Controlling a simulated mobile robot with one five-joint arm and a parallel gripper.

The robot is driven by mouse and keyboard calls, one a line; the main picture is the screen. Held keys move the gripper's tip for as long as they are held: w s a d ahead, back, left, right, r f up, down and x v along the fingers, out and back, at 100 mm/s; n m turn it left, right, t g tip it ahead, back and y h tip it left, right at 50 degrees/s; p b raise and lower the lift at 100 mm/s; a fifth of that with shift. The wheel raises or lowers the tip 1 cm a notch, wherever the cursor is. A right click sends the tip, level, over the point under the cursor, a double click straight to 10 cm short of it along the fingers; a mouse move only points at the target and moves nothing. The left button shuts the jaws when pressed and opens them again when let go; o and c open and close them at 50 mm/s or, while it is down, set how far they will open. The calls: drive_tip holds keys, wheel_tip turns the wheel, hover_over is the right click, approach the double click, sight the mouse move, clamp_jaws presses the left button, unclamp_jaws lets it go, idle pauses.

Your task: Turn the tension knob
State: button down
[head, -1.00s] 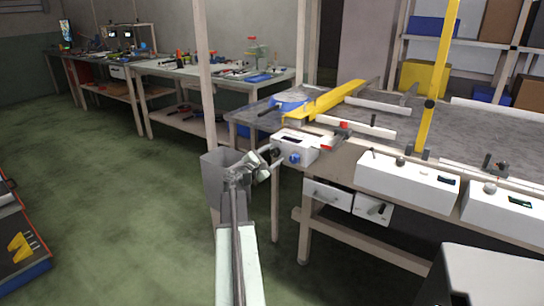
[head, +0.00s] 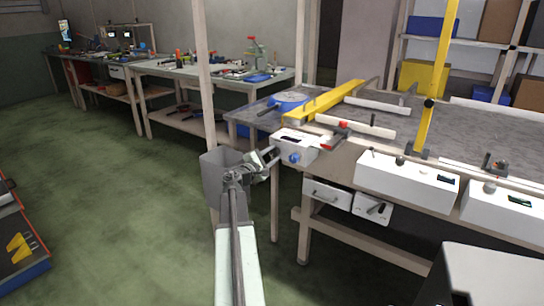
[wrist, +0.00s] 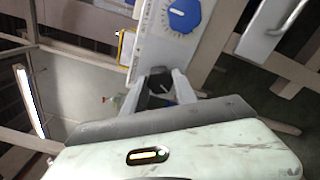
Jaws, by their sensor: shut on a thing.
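A white control box (head: 296,146) hangs at the table's near left corner. It carries a blue knob (head: 294,158) on its front, which also shows with a dial scale in the wrist view (wrist: 183,14). My gripper (head: 273,156) is at the left end of the box. In the wrist view my gripper (wrist: 160,84) has its two fingers on either side of a black knob (wrist: 160,82) and is shut on it. The blue knob is apart from the fingers, beyond them. The fingers hide part of the black knob.
A grey bin (head: 222,175) stands behind my arm at the table leg. White drawers (head: 328,194) hang under the table. Other white control boxes (head: 406,182) line the front edge to the right. The floor at left is open.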

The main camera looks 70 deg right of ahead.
drive_tip(key=shift+m, duration=1.1)
drive_tip(key=c, duration=1)
unclamp_jaws()
drive_tip(key=shift+o, duration=0.2)
drive_tip(key=v, duration=0.7)
drive_tip(key=shift+a, duration=0.4)
drive_tip(key=shift+w+f, duration=0.1)
